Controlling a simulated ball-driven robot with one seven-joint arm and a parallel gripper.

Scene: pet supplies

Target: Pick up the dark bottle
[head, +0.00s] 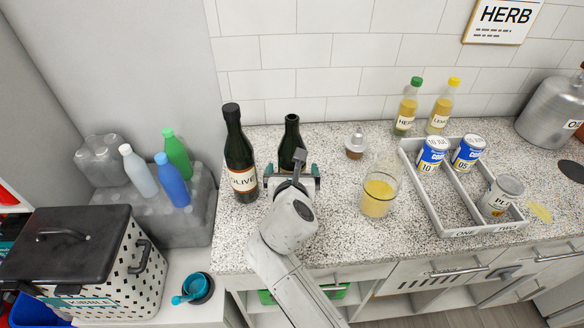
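Two dark bottles stand upright on the speckled counter. The left dark bottle (239,150) has a cream label reading "OLIVE" and a black cap. The other dark bottle (291,137) is dark green with an open neck, and its lower part is hidden behind my gripper. My gripper (291,178) is in front of this second bottle, with its fingers spread wide to either side. Whether the fingers touch the bottle is hidden. The "OLIVE" bottle stands just left of my gripper.
A glass jug (378,193) of yellow liquid stands to the right, with a small silver-topped shaker (354,143) behind it. A grey divided tray (440,209) with cans is farther right. Two dressing bottles (406,107) stand by the tiled wall. A bottle crate (180,222) is at left.

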